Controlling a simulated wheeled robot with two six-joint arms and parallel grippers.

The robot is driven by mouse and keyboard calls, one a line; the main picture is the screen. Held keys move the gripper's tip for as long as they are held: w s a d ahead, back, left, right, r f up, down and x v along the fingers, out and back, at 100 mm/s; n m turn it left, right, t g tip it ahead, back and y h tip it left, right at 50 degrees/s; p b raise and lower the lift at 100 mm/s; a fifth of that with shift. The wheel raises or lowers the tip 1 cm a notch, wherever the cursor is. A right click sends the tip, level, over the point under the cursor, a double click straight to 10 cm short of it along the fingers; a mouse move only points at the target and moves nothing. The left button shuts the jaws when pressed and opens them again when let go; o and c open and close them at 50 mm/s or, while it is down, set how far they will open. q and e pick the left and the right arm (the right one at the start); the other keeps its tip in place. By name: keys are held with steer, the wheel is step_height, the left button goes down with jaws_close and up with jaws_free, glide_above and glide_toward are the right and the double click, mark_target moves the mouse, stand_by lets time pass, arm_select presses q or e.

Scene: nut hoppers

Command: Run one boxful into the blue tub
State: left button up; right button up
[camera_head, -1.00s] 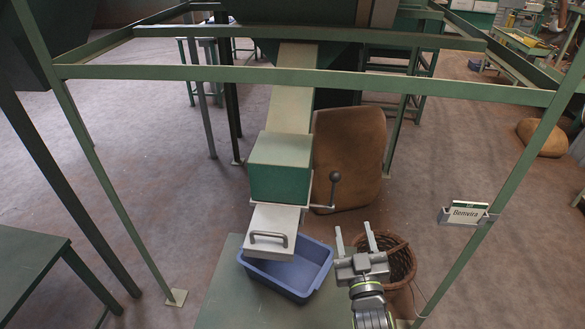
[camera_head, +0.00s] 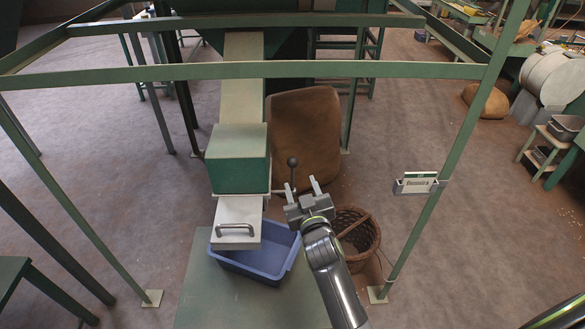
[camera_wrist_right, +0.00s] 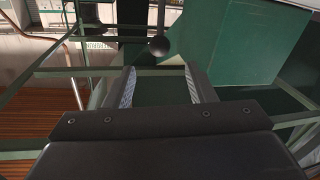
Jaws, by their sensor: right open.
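The blue tub (camera_head: 262,268) stands on a green table, below the chute's white front piece (camera_head: 236,212) with its grey handle (camera_head: 235,230). The tub's visible part looks empty; the white piece hides some of it. Above is the green box (camera_head: 239,162) on the chute. A lever with a dark ball knob (camera_head: 292,161) sticks out at the box's right side, knob up. My right gripper (camera_head: 301,183) is open and empty, just below and beside the knob. In the right wrist view the knob (camera_wrist_right: 159,46) shows beyond the open fingers (camera_wrist_right: 160,72), roughly centred. My left gripper is out of view.
A wicker basket (camera_head: 369,255) stands right of the table, close to my right arm. A brown sack (camera_head: 309,135) leans behind the lever.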

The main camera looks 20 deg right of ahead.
mark_target(294, 167)
steer(key=w+b, duration=0.1)
steer(key=w, duration=0.2)
steer(key=w+b, duration=0.2)
steer(key=w, duration=0.1)
steer(key=w+b, duration=0.1)
steer(key=w, duration=0.2)
steer(key=shift+w+d+f+b, duration=0.1)
steer(key=shift+d+b, duration=0.2)
steer(key=shift+d, duration=0.05)
steer(key=shift+w+d, duration=0.1)
steer(key=shift+w, duration=0.45)
jaws_close()
